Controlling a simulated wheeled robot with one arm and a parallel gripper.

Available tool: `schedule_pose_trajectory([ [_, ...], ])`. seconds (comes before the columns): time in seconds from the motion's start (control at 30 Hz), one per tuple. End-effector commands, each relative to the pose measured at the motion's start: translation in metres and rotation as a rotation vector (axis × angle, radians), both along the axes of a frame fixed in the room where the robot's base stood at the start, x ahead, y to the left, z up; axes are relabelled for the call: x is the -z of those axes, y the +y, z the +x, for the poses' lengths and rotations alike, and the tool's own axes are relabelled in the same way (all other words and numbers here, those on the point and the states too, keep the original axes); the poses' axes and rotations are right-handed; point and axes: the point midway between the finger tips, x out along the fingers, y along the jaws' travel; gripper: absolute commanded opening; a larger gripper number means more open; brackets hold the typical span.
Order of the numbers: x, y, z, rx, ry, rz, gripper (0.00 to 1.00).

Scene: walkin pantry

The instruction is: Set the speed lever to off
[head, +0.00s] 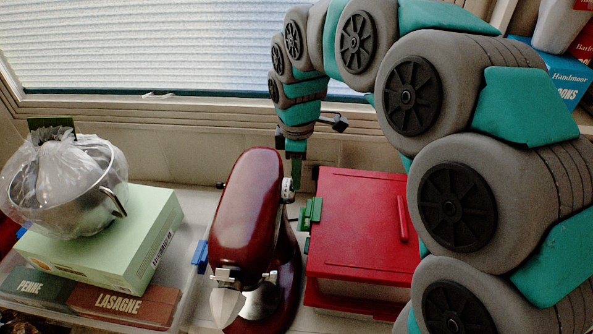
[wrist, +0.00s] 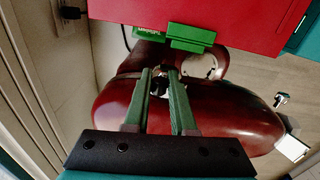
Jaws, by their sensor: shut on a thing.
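The dark red stand mixer (head: 247,205) stands on the counter, and its body (wrist: 235,122) fills the middle of the wrist view. My gripper (head: 296,178) reaches down to the mixer's right side, by a small silvery part. In the wrist view, the two green fingers of my gripper (wrist: 160,74) point at the mixer's side. They are shut on a small dark piece, the speed lever (wrist: 160,86), which shows between them. The fingers hide most of the lever, so its exact setting cannot be told.
A red box (head: 362,230) with green clips stands close to the mixer's right; the red box (wrist: 205,14) also crosses the top of the wrist view. On the left are a pale green box (head: 105,245) and a bagged metal pot (head: 80,195). A window is behind.

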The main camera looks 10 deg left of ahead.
Motion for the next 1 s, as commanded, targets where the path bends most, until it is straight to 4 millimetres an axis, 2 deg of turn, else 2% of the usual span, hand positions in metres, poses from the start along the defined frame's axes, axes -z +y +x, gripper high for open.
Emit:
schedule_pose_trajectory([
  [0.07,-0.005,0.001,0.006,0.003,0.039,0.000,0.00],
  [0.6,0.007,0.001,0.022,0.003,0.376,-0.022,0.00],
  [1.0,0.013,0.001,0.027,0.003,0.502,-0.030,0.00],
])
